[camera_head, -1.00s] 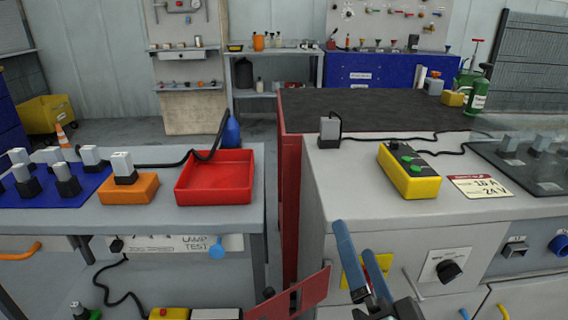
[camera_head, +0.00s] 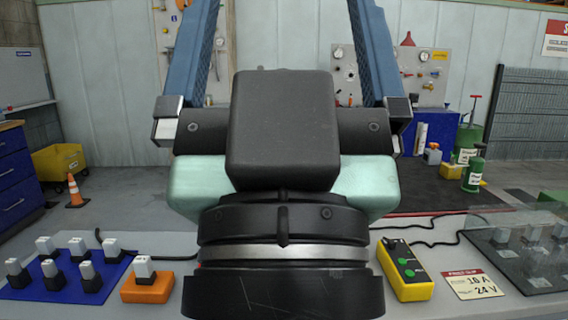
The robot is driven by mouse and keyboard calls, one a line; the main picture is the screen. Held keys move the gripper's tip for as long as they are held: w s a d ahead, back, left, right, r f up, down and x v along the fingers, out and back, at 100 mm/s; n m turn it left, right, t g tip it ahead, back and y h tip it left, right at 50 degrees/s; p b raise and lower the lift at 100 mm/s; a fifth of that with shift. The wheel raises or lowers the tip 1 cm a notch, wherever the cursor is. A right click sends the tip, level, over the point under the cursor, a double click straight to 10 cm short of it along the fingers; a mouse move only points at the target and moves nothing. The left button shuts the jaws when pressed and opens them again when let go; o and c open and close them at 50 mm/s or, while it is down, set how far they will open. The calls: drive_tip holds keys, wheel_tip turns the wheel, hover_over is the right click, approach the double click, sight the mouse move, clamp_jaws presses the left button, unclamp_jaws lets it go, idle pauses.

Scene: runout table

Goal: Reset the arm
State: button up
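My gripper (camera_head: 283,20) fills the middle of the head view, large and close to the camera, pointing upward. Its two blue fingers stand wide apart, with wall showing between them, and their tips run up to the top edge of the picture. Nothing is seen held between them. The dark gripper body and wrist cover the middle of the bench area, hiding the red tray seen earlier.
At lower left are a blue mat (camera_head: 62,290) with several grey-white blocks and an orange block (camera_head: 147,289). At lower right are a yellow button box (camera_head: 405,271), a label card (camera_head: 472,284) and a clear-covered dark plate (camera_head: 520,262). A cone (camera_head: 75,192) stands behind left.

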wheel_tip(320, 180, up, 19)
drive_tip(key=p, duration=1.6)
